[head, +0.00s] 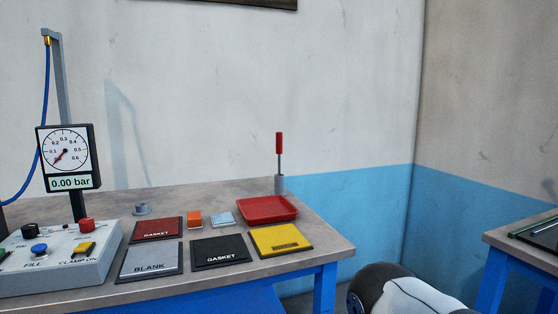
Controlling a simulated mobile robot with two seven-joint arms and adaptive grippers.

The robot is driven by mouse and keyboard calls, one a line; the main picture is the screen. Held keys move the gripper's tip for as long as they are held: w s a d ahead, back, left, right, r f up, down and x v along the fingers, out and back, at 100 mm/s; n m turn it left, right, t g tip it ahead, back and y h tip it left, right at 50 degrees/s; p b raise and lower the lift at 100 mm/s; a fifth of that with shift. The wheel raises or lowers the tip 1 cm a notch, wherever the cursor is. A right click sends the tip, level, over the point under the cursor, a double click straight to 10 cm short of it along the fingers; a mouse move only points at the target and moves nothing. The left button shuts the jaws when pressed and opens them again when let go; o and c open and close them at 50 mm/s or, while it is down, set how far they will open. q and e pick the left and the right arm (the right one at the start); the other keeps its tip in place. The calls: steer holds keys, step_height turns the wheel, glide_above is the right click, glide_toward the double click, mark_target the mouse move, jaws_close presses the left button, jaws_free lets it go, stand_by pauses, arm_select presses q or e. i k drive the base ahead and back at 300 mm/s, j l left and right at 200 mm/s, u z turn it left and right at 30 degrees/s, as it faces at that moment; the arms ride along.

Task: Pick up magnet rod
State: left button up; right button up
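The magnet rod (279,143) has a red handle and a thin metal shaft. It stands upright in a small grey holder (280,184) at the back right corner of the grey-topped workbench (315,240), just behind the red tray. The lower end of the rod is hidden inside the holder. Part of my own arm, dark and white, shows at the bottom right, below and to the right of the bench. Neither gripper is in view.
The red tray (267,202) is in front of the rod. Gasket, blank and yellow mats (281,241) lie on the bench front. A control box (60,260) and pressure gauge (66,153) stand left. Another table (515,229) is at the right edge, with floor between.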

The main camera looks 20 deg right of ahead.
mark_target(278, 134)
steer(key=i+l+u, duration=0.1)
steer(key=l+u, duration=0.3)
steer(key=l, duration=0.5)
steer(key=l+u, duration=0.35)
steer(key=l, duration=0.55)
